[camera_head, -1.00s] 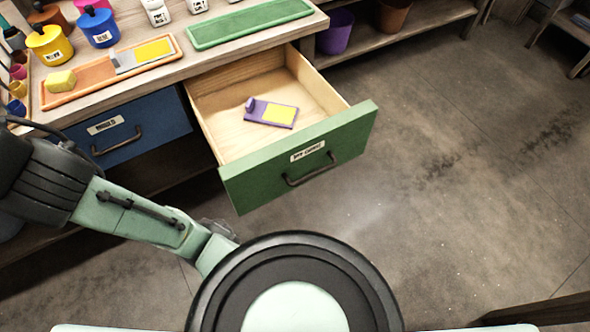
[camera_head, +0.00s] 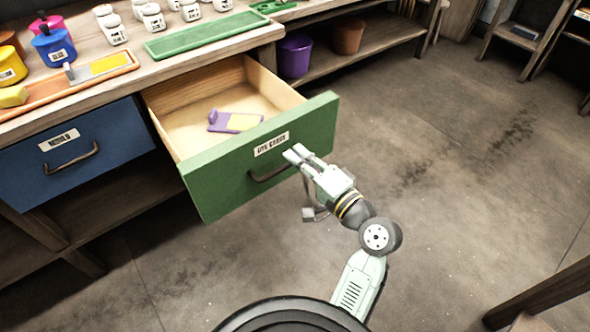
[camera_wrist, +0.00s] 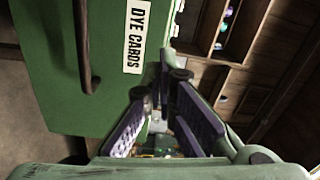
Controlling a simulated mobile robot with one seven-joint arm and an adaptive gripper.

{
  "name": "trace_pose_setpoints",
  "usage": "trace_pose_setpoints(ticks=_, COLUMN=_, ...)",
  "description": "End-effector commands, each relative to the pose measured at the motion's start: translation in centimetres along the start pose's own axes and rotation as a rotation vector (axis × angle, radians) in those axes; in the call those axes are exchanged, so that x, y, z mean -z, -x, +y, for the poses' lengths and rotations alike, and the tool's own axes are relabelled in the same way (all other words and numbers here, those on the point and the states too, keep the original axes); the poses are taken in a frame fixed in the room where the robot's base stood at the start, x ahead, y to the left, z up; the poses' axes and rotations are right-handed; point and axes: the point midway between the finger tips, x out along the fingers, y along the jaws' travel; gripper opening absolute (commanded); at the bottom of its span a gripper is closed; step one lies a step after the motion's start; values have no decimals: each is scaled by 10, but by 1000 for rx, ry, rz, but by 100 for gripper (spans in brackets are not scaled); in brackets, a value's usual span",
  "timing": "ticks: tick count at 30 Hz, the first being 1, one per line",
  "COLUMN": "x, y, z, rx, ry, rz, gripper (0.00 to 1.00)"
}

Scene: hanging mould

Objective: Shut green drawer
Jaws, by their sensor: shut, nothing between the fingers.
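The green drawer (camera_head: 220,176) under the bench is pulled well out, with a dark bar handle and a "DYE CARDS" label on its front. A purple and yellow card (camera_head: 236,121) lies inside it. My gripper (camera_head: 297,154) is shut and empty, with its fingertips at the right part of the drawer front, beside the label and above the handle's right end. In the wrist view the green front (camera_wrist: 55,60) fills the left side and my gripper's fingers (camera_wrist: 168,80) point along it. I cannot tell whether the fingertips touch the front.
A shut blue drawer (camera_head: 75,155) is at left. The bench top holds an orange tray (camera_head: 75,80), a green tray (camera_head: 200,36) and several jars. A purple pot (camera_head: 294,55) stands on a low shelf at right. The floor (camera_head: 450,180) at right is clear.

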Motion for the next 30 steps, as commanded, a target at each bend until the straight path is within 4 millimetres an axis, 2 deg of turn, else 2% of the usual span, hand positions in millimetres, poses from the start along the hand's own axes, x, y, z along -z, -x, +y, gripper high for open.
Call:
trace_pose_setpoints(ticks=1, x=2, y=24, z=23, rx=-17, ry=-62, rz=10, gripper=0)
trace_pose_setpoints(ticks=3, x=2, y=45, z=36, rx=-26, ry=-123, rz=9, gripper=0)
trace_pose_setpoints(ticks=6, x=0, y=59, z=43, rx=-29, ry=-165, rz=7, gripper=0)
trace_pose_setpoints(ticks=8, x=0, y=59, z=44, rx=-29, ry=-174, rz=5, gripper=0)
trace_pose_setpoints(ticks=14, x=0, y=30, z=42, rx=-28, ry=-174, rz=2, gripper=0)
trace_pose_setpoints(ticks=24, x=0, y=-42, z=44, rx=-28, ry=-171, rz=3, gripper=0)
trace_pose_setpoints(ticks=30, x=1, y=-69, z=45, rx=-28, ry=-171, rz=5, gripper=0)
